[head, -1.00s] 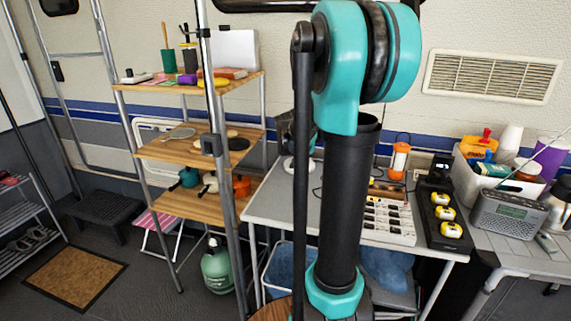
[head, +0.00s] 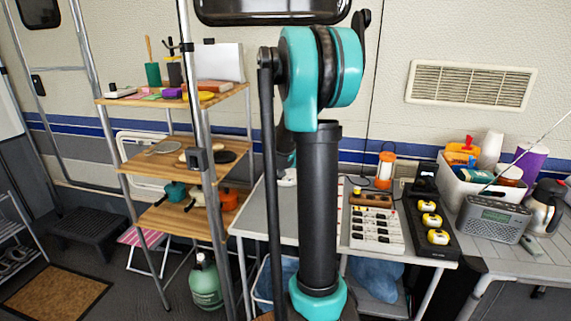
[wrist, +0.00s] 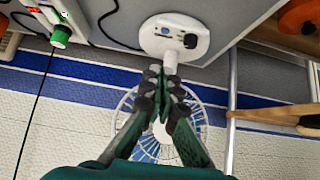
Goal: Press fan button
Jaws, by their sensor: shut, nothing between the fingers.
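The fan shows in the wrist view, inverted. Its round white base (wrist: 175,38) sits on the grey table and carries a dark knob and small blue and dark controls. Its wire cage (wrist: 128,118) is nearer the striped wall, partly hidden behind my gripper. My gripper (wrist: 166,76) is shut and empty, its fingertips over the fan's stem, just short of the base in the picture. I cannot tell whether they touch. In the head view, a sliver of the white base (head: 287,177) shows beside my arm, which hides most of the fan and my gripper.
The table holds a white button panel (head: 376,230), an orange lantern (head: 385,169) and a black strip with yellow items (head: 431,243). A wooden shelf (head: 172,155) stands left. A radio (head: 492,219) and a white bin (head: 455,183) are right. Cables run near the fan.

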